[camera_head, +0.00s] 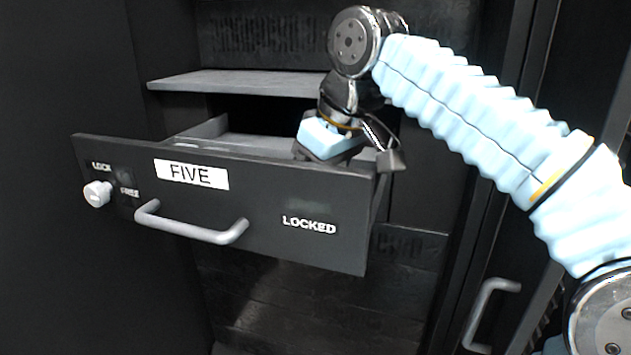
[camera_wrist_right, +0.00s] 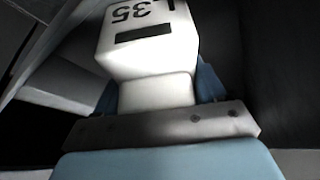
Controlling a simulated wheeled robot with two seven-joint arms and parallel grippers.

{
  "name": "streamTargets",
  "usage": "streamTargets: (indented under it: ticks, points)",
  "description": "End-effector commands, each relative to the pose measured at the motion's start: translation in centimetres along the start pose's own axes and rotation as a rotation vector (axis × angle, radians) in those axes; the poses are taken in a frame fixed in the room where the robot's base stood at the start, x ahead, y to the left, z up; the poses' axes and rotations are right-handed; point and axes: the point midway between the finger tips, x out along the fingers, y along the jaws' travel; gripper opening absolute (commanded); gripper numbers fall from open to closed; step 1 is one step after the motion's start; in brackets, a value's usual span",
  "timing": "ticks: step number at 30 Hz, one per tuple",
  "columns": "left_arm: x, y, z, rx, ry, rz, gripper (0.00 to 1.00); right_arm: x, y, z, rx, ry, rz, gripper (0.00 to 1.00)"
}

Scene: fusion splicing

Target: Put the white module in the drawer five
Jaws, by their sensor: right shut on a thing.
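The drawer marked FIVE (camera_head: 265,215) is pulled out of the black cabinet. My right gripper (camera_head: 335,145) is at the drawer's right part, just behind its front panel and low over the opening. In the right wrist view, the white module (camera_wrist_right: 150,45), with "L35" and a black bar on it, sits between the blue-sided fingers of my right gripper (camera_wrist_right: 160,95), which is shut on it. In the head view the module is hidden by the gripper and drawer front. I cannot tell whether it touches the drawer floor. My left gripper is not in view.
The drawer front has a grey handle (camera_head: 190,230), a white knob (camera_head: 97,193) at its left and the word LOCKED at its right. A grey shelf (camera_head: 235,83) lies above the drawer. Another handle (camera_head: 485,312) is at the lower right. The drawer's left part looks empty.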

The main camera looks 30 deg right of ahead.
Motion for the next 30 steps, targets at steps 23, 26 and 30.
streamTargets:
  ticks: [23,26,30]
  points:
    - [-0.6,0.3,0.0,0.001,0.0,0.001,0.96,-4.3,0.0,-0.2,-0.002,0.005,-0.001,0.96]
    - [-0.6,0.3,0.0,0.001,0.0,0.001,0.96,-6.0,0.0,-0.2,-0.002,0.003,0.0,0.96]
    - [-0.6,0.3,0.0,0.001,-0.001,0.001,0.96,-7.4,0.0,-0.1,-0.002,0.002,0.0,0.96]
